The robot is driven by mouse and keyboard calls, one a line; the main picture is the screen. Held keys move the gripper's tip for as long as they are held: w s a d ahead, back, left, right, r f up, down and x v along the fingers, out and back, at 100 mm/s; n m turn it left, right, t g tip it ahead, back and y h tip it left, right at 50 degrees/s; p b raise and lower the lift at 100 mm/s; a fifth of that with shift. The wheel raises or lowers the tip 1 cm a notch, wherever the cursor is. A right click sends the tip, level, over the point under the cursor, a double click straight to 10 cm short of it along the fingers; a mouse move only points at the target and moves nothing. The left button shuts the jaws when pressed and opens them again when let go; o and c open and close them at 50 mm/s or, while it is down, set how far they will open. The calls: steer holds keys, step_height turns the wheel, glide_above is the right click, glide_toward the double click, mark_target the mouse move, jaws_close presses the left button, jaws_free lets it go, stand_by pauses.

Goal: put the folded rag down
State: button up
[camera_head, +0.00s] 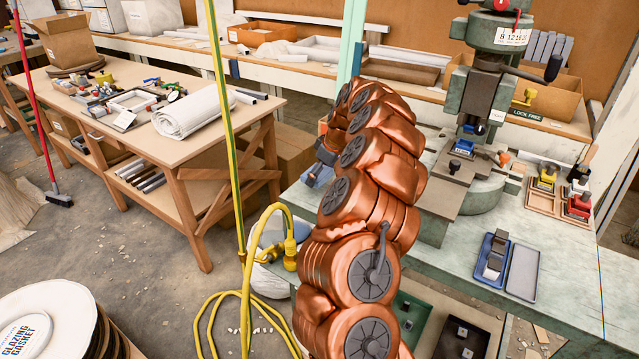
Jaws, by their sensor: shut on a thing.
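My copper-coloured arm rises through the middle of the view and bends over at the top, down toward the left end of the green-topped press bench (540,290). My gripper (326,156) shows only as a small dark part at the left of the arm; the arm hides most of it. It is shut on a small blue folded rag (316,177), partly seen just below it at the bench's left end. I cannot tell whether the rag touches the bench.
The green fly press (480,110) stands on the bench. A yellow hose (245,290) hangs left of my arm. A wooden workbench (150,130) stands at left.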

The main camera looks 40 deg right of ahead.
mark_target(320, 190)
steer(key=shift+f+p, duration=0.45)
steer(key=shift+f, duration=1.35)
steer(key=shift+f, duration=0.2)
steer(key=o, duration=1.2)
steer(key=shift+r, duration=0.1)
